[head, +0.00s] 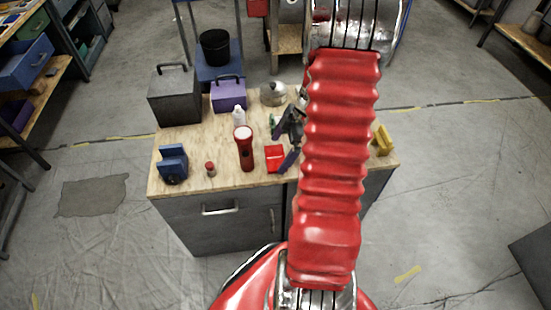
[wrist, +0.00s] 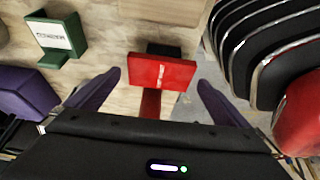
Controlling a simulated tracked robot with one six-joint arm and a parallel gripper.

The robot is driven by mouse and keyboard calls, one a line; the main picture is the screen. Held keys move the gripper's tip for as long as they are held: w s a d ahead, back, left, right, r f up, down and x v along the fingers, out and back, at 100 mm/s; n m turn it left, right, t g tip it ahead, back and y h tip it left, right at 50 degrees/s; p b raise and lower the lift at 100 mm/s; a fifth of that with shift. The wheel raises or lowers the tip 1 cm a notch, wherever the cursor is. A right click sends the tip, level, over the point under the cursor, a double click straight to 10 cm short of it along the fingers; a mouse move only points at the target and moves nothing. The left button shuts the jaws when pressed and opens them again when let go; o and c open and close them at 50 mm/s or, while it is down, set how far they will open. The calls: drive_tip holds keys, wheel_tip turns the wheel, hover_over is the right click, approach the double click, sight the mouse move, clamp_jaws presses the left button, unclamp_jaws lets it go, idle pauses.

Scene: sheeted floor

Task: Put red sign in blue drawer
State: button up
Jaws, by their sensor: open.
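The red sign (head: 275,157) stands on the wooden bench top, just left of my gripper (head: 291,140) in the head view. In the wrist view the red sign (wrist: 162,72) has a flat red plate with a small white mark and a red part below it. It lies between and slightly beyond the two purple fingers of my gripper (wrist: 159,82). The fingers are apart, with visible gaps on both sides of the sign. A blue drawer (head: 26,66) sits in the shelving at the far left of the head view.
The bench (head: 190,145) also holds a red flashlight (head: 244,150), a blue object (head: 172,164), a white bottle (head: 239,115), a kettle (head: 274,93) and a yellow object (head: 383,140). A green object (wrist: 60,38) shows in the wrist view. Open floor lies left of the bench.

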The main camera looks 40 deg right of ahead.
sight(278, 157)
drive_tip(key=shift+x, duration=0.95)
drive_tip(key=shift+c, duration=0.3)
drive_tip(key=c, duration=1)
drive_tip(key=shift+o, duration=0.2)
drive_tip(key=shift+r, duration=0.1)
wheel_tip(278, 157, up, 10)
